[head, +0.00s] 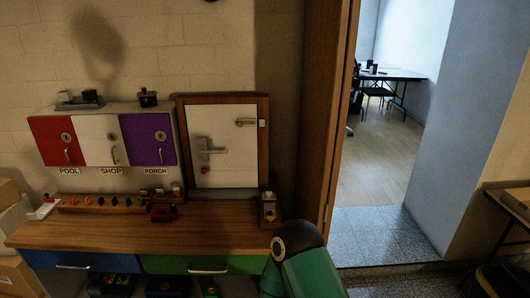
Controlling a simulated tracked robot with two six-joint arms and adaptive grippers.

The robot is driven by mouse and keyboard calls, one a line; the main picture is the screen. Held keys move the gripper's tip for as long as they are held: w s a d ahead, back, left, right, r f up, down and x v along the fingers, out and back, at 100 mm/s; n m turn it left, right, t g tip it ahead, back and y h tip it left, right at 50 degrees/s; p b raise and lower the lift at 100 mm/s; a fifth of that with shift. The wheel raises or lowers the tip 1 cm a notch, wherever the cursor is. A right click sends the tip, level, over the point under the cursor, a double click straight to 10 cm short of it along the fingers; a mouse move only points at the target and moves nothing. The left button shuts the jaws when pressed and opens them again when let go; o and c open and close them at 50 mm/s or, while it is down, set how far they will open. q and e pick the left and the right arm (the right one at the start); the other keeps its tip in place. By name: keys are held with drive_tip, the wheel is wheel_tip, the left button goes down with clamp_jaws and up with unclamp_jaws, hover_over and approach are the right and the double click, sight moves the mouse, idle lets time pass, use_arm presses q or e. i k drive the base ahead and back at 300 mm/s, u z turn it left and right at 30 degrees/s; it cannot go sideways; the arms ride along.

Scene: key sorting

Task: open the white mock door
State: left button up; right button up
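The white mock door (227,135) stands in a brown wooden frame at the back of the workbench and looks shut. A grey lever handle (209,148) sits on its left side. A small orange-brown piece (204,170) is just below the handle. A small metal latch-like part (247,121) is at the upper right edge. A green arm link, seemingly mine, comes up from the bottom right of the bench, well below the door. Neither gripper is in view.
Left of the mock door is a wall cabinet with red (53,141), white (97,140) and purple (148,139) doors. Below it, a wooden rack (100,206) holds several small coloured items. A small wooden block (269,209) stands at the bench's right end. An open doorway is at right.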

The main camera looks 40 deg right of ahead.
sight(213, 127)
drive_tip(key=z, duration=0.25)
drive_tip(key=i, duration=1)
drive_tip(key=u, duration=0.05)
